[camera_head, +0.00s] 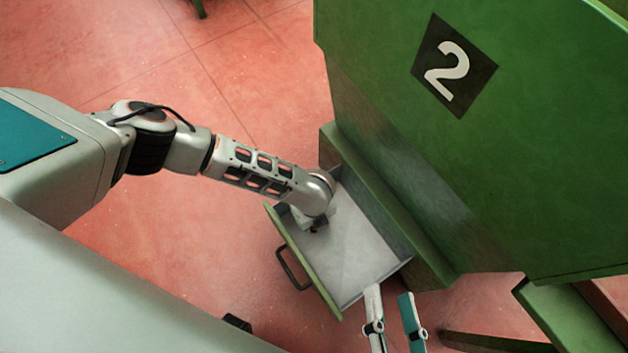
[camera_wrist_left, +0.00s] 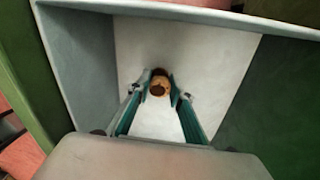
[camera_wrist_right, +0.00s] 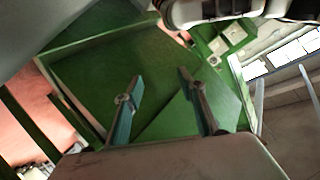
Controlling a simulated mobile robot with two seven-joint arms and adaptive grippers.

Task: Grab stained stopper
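The stained stopper (camera_wrist_left: 159,84) is a tan cork with dark brown patches, seen in the left wrist view over the pale floor of an open drawer. My left gripper (camera_wrist_left: 160,80) reaches down into the drawer with its fingers closed against both sides of the cork. I cannot tell whether the cork touches the drawer floor. In the head view my left gripper (camera_head: 313,226) is mostly hidden by its own wrist, and the cork is hidden. My right gripper (camera_head: 391,293) is open and empty, outside the drawer near its lower right corner; its spread fingers also show in the right wrist view (camera_wrist_right: 159,76).
The drawer (camera_head: 372,268) has grey walls and a green front with a dark handle (camera_head: 290,270). It extends from a green machine (camera_head: 540,130) marked "2". Green beams (camera_head: 570,315) lie at the lower right. Red floor (camera_head: 240,70) is open at the upper left.

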